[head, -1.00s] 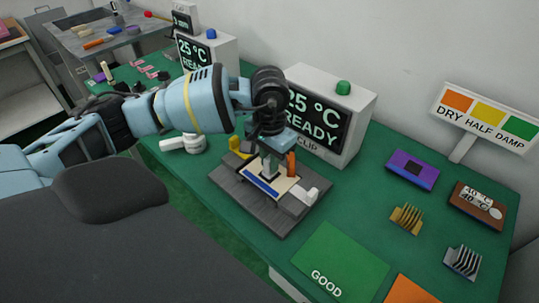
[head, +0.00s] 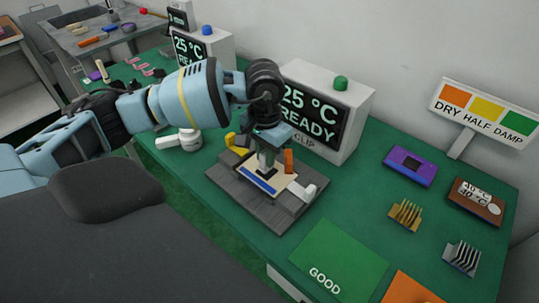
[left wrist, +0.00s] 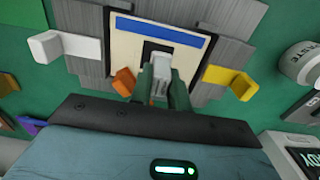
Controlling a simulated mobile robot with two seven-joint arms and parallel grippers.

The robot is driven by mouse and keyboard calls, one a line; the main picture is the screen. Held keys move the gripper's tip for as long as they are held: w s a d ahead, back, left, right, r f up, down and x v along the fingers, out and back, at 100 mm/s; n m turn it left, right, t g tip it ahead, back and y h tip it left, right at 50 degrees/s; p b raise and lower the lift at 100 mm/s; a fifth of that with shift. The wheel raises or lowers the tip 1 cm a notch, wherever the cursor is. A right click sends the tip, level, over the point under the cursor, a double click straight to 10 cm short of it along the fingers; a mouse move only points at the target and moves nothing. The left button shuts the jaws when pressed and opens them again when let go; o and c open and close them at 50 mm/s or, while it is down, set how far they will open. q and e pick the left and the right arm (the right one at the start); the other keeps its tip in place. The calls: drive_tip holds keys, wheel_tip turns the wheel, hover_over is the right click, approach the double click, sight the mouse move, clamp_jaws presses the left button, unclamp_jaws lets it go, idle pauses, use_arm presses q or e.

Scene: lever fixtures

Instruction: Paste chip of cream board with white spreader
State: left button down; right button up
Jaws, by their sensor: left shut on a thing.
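The cream board (head: 250,180), with a blue strip along one edge, lies on a grey wooden fixture (head: 227,185). My left gripper (head: 268,146) is above the board, pointing down. It is shut on the pale spreader (left wrist: 160,72), which is mostly hidden between the fingers in the head view. The black chip (left wrist: 149,48) shows on the board (left wrist: 120,55) in the left wrist view, partly behind the spreader. The spreader's tip is over or on the chip; I cannot tell whether it touches. My right gripper is out of view.
Around the board are an orange lever (head: 289,160), a yellow lever (head: 230,139) and a white lever (head: 305,192). A display box (head: 352,110) reading 25 °C READY stands behind. A green GOOD mat (head: 340,255) lies right of the fixture, with heat sinks (head: 405,215) beyond.

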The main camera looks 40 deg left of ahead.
use_arm(q)
drive_tip(key=shift+a, duration=0.25)
drive_tip(key=shift+d, duration=0.1)
drive_tip(key=shift+s+d+f, duration=0.1)
drive_tip(key=shift+s+d, duration=0.15)
drive_tip(key=shift+d, duration=0.25)
drive_tip(key=shift+s+d, duration=0.2)
drive_tip(key=shift+d, duration=0.3)
drive_tip(key=shift+a, duration=0.15)
drive_tip(key=shift+a, duration=1)
drive_tip(key=shift+w+d, duration=0.1)
drive_tip(key=shift+d, duration=0.1)
drive_tip(key=shift+w+d, duration=0.15)
drive_tip(key=shift+d, duration=0.35)
drive_tip(key=shift+w+d, duration=0.15)
drive_tip(key=shift+d, duration=0.35)
drive_tip(key=shift+a+b, duration=0.1)
drive_tip(key=shift+b, duration=0.2)
drive_tip(key=shift+a, duration=1.05)
